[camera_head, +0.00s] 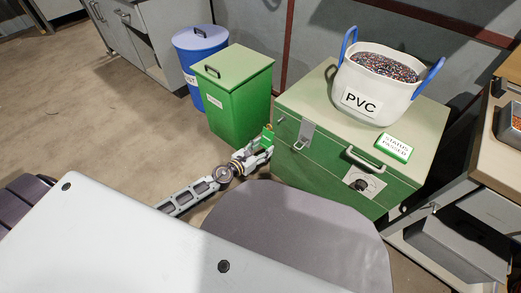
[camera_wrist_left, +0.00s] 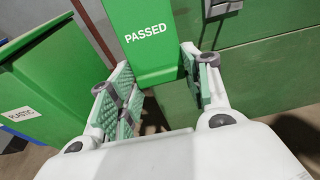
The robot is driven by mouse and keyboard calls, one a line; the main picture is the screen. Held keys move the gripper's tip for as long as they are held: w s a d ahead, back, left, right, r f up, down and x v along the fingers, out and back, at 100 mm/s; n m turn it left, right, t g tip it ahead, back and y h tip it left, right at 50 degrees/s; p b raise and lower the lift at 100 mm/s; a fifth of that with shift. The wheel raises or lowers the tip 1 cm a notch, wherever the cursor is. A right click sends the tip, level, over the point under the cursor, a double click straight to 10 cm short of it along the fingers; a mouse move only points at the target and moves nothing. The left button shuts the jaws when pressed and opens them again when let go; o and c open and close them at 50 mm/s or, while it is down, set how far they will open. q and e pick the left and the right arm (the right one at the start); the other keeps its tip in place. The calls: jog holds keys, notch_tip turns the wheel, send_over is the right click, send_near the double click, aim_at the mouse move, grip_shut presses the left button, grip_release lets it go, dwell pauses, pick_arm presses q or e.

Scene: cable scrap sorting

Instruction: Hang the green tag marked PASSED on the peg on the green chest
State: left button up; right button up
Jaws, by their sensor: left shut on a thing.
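My left gripper (camera_head: 262,150) is shut on the green tag (camera_head: 267,138) and holds it upright beside the left end of the green chest (camera_head: 310,160). In the left wrist view the tag (camera_wrist_left: 147,45) shows white PASSED lettering, with the fingers (camera_wrist_left: 155,95) at its left and right edges. The chest (camera_wrist_left: 270,65) is behind and right of it there. I cannot clearly make out the peg; the tag and gripper cover part of the chest's end. Whether the tag touches the chest I cannot tell. My right gripper is out of view.
A white PVC bag (camera_head: 365,95) of granules and a STATUS PASSED sign (camera_head: 395,148) are on the chest. A green lidded bin (camera_head: 238,105) and a blue bin (camera_head: 190,60) stand left of it. A bench (camera_head: 490,160) is at the right. Floor is open at left.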

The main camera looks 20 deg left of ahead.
pick_arm(q)
jog(key=shift+x, duration=3.7)
jog(key=shift+r, duration=0.1)
jog(key=o, duration=0.9)
jog(key=shift+v, duration=5.95)
